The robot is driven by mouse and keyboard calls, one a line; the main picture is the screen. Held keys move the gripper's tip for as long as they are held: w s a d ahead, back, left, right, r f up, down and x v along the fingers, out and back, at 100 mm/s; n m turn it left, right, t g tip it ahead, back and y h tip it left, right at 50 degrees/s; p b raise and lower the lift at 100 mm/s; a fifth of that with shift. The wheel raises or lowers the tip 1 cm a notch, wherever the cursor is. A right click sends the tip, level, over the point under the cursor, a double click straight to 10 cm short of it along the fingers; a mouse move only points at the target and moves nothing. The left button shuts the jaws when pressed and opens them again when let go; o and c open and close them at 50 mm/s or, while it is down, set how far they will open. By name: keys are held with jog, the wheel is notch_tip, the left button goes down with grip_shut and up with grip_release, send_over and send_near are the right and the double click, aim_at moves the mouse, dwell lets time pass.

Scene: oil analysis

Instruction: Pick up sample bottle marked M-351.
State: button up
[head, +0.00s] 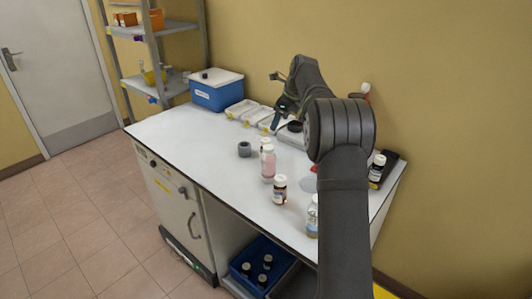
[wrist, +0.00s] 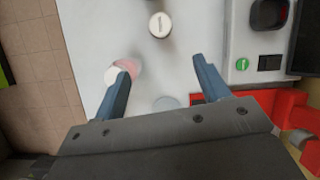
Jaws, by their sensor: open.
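Several sample bottles stand on the white bench; no label is legible, so I cannot tell which is M-351. In the head view there are a pink bottle (head: 268,166), a brown bottle (head: 279,190), a clear bottle (head: 313,216) partly behind my arm, and another dark bottle (head: 377,168) at the right. My gripper (wrist: 160,70) is open, with nothing between its fingers. In the wrist view a white-capped pink bottle (wrist: 116,75) is beside the left fingertip, which partly covers it. Another white-capped bottle (wrist: 161,25) stands beyond the fingertips.
White trays (head: 240,109) and a blue box (head: 217,92) stand at the back. Below, a blue crate (head: 240,277) holds dark bottles. A device with a green button (wrist: 242,64) is at the right in the wrist view. The bench's left part is clear.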

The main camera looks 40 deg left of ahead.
jog(key=shift+m, duration=0.8)
jog(key=x, duration=1.2)
jog(key=shift+w+a+f, duration=0.15)
jog(key=shift+a+f, duration=0.05)
jog(key=shift+f, duration=0.1)
jog(key=shift+a+r+x, duration=0.1)
jog(key=shift+a+x, duration=0.05)
jog(key=shift+x, duration=0.75)
jog(key=shift+a+r+x, duration=0.1)
jog(key=shift+a+x, duration=0.1)
jog(key=shift+x, duration=0.65)
jog(key=shift+a+x, duration=0.15)
jog(key=shift+x, duration=0.75)
jog(key=c, duration=1)
jog(key=shift+c, duration=0.5)
jog(key=shift+r, duration=0.15)
